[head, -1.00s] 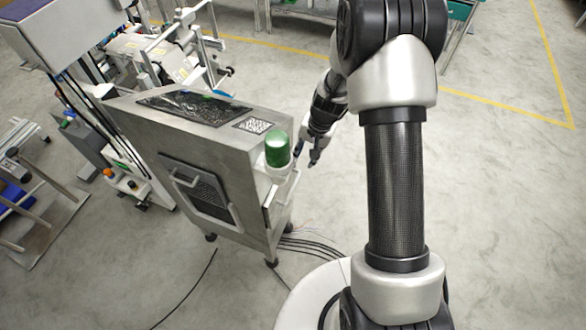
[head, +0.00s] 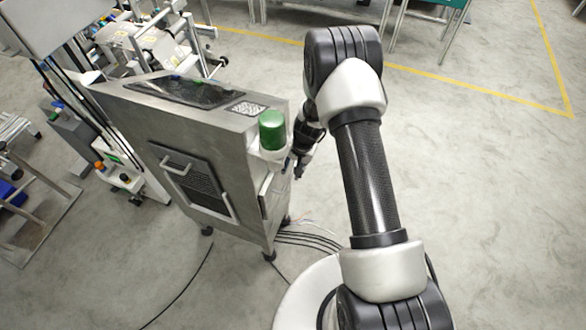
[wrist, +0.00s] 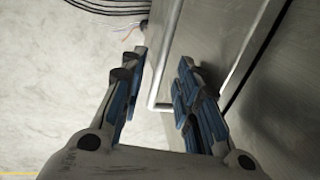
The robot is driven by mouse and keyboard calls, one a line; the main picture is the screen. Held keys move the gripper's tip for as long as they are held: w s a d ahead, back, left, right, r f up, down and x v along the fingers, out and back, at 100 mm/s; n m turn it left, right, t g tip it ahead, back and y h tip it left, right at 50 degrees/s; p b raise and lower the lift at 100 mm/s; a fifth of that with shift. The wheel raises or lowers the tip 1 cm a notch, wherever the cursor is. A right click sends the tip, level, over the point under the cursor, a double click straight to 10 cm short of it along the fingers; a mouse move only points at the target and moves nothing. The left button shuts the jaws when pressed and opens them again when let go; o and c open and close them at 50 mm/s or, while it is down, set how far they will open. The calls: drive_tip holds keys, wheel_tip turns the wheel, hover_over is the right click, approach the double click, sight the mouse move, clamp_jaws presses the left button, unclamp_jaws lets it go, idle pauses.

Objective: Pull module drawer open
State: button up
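A grey metal cabinet (head: 225,150) stands left of my arm in the head view, with a black mesh panel and handles on its front face. On its right side, under the green cap (head: 272,130), is a narrow panel with a bar handle. In the wrist view the bar handle (wrist: 162,75) runs up between my fingers' lines, in front of a metal drawer face (wrist: 208,45). My gripper (wrist: 158,85) is open, with blue-padded fingers on either side of the handle's lower end. I cannot tell whether they touch it. In the head view my gripper (head: 297,168) is partly hidden beside the cabinet.
Black cables (head: 310,240) lie on the floor at the cabinet's foot. Machinery (head: 150,40) stands behind it, and a bench stands at the back right. The floor (head: 480,200) to the right is clear.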

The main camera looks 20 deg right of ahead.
drive_tip(key=shift+c, duration=0.6)
clamp_jaws()
